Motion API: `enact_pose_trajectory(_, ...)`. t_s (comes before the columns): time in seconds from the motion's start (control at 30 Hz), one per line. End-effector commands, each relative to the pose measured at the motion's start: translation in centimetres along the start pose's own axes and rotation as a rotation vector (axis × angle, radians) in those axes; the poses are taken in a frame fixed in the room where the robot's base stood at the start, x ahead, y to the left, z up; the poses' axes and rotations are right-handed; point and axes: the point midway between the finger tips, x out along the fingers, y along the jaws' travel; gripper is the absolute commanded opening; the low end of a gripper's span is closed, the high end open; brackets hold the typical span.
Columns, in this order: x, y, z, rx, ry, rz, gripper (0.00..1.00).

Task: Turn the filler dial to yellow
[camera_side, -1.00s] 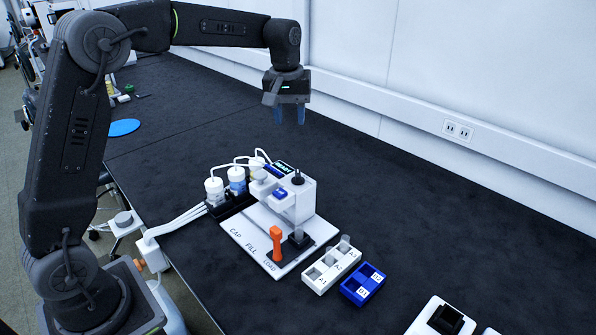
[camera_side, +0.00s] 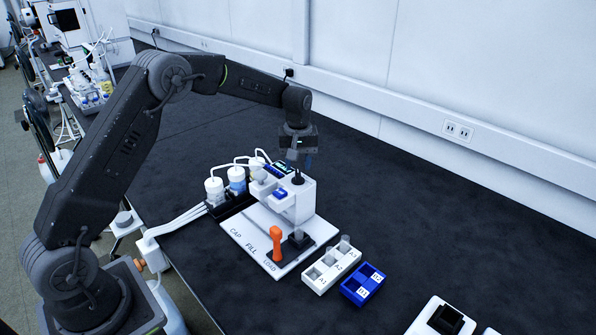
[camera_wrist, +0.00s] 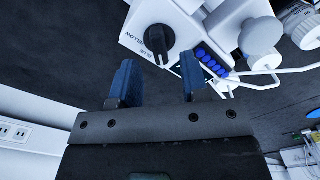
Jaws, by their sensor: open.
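The filler dial (camera_wrist: 158,38) is a black knob on the white filler machine (camera_wrist: 180,15). YELLOW and BLUE labels are printed beside it in the wrist view. I cannot tell for certain which label it points to. In the side view the dial (camera_side: 298,178) sits on top of the machine (camera_side: 303,197). My gripper (camera_side: 299,163) hangs just above the dial. In the wrist view my gripper (camera_wrist: 157,72) shows two blue fingers spread apart, with the dial ahead of the gap. Nothing is between the fingers.
An orange lever (camera_side: 277,243) stands on the base plate marked CAP, FILL, LOAD. White-capped bottles (camera_side: 214,188) with tubes stand left of the machine. A white rack (camera_side: 331,266) and a blue rack (camera_side: 362,286) are in front. The black table behind is clear.

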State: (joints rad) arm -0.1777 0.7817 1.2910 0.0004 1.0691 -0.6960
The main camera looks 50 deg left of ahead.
Motion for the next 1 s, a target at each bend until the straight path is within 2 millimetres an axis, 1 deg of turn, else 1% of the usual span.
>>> enact_pose_trajectory(0.03, 0.9, 0.0, 0.0, 0.000, -0.002, -0.002, 0.41)
enact_pose_trajectory(0.2, 2.6, 0.0, 0.0, 0.000, -0.001, -0.001, 0.41)
enact_pose_trajectory(0.33, 3.0, 0.0, 0.0, 0.000, 0.001, 0.000, 0.41)
enact_pose_trajectory(0.57, 3.1, 0.0, 0.0, 0.000, 0.001, 0.001, 0.41)
enact_pose_trajectory(0.67, 3.1, 0.0, 0.0, 0.000, 0.001, 0.001, 0.34)
enact_pose_trajectory(1.0, 3.0, 0.0, 0.0, 0.000, 0.001, 0.000, 0.01)
